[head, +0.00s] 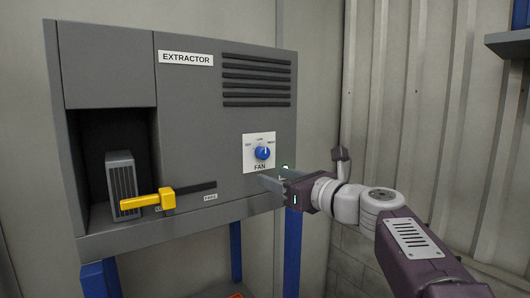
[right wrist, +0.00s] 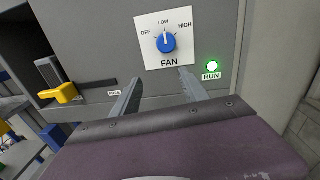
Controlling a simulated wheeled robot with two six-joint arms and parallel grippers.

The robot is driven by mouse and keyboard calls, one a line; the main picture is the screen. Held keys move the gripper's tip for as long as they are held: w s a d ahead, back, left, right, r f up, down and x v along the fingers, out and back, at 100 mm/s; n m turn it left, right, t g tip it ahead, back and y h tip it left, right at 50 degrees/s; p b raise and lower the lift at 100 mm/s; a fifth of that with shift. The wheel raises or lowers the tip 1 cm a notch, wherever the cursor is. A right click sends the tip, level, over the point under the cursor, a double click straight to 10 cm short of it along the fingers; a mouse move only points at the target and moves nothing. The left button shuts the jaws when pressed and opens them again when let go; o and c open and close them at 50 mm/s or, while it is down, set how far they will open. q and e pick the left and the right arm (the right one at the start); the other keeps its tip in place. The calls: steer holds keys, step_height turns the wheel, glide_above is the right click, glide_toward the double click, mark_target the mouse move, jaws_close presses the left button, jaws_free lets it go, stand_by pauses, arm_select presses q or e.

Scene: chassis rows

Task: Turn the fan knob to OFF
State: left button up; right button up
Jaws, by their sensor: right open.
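The blue fan knob (head: 262,153) sits on a white plate marked OFF, LOW, HIGH and FAN on the grey extractor's front. In the right wrist view the knob (right wrist: 166,43) has its white pointer upward, near LOW. My right gripper (head: 267,180) is just below the plate in the head view. In the right wrist view its two fingers (right wrist: 160,86) are apart and empty, their tips below the knob. They do not visibly touch it. My left gripper is not in view.
A green RUN lamp (right wrist: 212,66) glows right of the plate. A yellow handle (head: 148,200) sticks out at the lower left, before a finned grey block (head: 122,178) in a recess. A shelf (head: 508,42) hangs at the upper right.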

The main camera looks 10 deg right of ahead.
mark_target(266, 155)
steer(key=s+d+r+t+h+p, duration=0.1)
steer(key=s+d+r+p, duration=0.1)
steer(key=s+r, duration=0.25)
steer(key=shift+m, duration=0.3)
steer(key=p+x, duration=0.1)
steer(key=x, duration=0.2)
steer(key=d+p+x, duration=0.1)
steer(key=x, duration=0.6)
steer(key=shift+w+d+f+p, duration=0.2)
steer(key=shift+w+f+p, duration=0.15)
steer(key=shift+w+p, duration=0.05)
steer(key=shift+w+a, duration=0.25)
steer(key=shift+s+a+r, duration=0.1)
steer(key=shift+s, duration=0.05)
steer(key=shift+s+r, duration=0.1)
steer(key=shift+s, duration=0.25)
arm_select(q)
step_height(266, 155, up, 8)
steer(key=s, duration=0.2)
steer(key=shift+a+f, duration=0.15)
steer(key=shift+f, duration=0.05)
arm_select(e)
steer(key=shift+w, duration=0.1)
